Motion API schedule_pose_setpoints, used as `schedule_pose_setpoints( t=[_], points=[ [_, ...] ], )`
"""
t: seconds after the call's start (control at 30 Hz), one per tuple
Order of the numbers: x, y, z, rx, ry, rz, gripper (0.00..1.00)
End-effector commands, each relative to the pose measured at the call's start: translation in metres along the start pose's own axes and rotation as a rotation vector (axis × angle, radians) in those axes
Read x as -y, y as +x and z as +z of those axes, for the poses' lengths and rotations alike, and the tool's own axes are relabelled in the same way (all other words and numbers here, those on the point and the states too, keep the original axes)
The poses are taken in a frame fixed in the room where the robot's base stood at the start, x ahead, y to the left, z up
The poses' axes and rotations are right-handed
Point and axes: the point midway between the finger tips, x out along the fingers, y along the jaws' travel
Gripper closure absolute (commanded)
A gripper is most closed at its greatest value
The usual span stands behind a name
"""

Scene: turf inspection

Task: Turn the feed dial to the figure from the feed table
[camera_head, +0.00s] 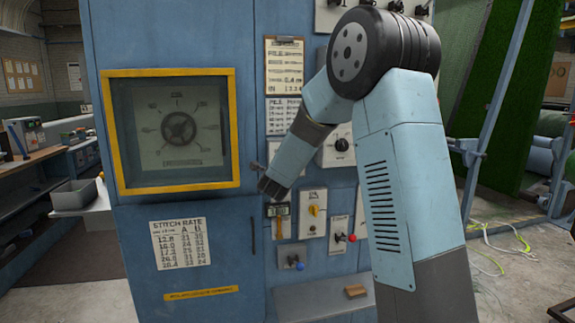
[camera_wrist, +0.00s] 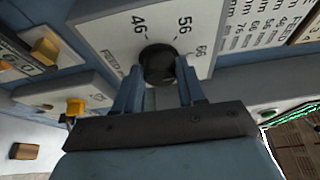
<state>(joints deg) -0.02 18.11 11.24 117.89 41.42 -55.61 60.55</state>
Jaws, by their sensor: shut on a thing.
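In the wrist view the feed dial is a black round knob (camera_wrist: 158,66) on a white plate (camera_wrist: 120,32) marked FEED, with the figures 46, 56 and 66 around it. My gripper (camera_wrist: 158,88) has one finger on each side of the knob and is shut on it. I cannot make out a pointer on the knob. The feed table (camera_wrist: 248,22), a white sheet with mm rows and the word FEED, is partly in view beyond the dial. In the head view my gripper (camera_head: 270,187) is at the blue cabinet and hides the dial.
A yellow switch (camera_head: 315,210), a red knob (camera_head: 351,238) and a blue knob (camera_head: 299,266) are close below and right of my gripper. Another black dial (camera_head: 341,145) is beside my forearm. A stitch rate sheet (camera_head: 180,243) hangs under the yellow-framed window (camera_head: 236,130). A brown block (camera_head: 355,290) lies on the ledge.

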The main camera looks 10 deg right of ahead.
Motion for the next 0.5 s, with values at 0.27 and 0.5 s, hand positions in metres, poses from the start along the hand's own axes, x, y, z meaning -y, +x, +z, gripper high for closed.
schedule_pose_setpoints(
  t=[0.27,0.5],
  points=[
    [-0.0056,0.0005,-0.0045,-0.007,-0.003,0.01,0.49],
    [-0.003,0.0002,-0.0021,-0.004,-0.002,0.005,0.34]
  ],
)
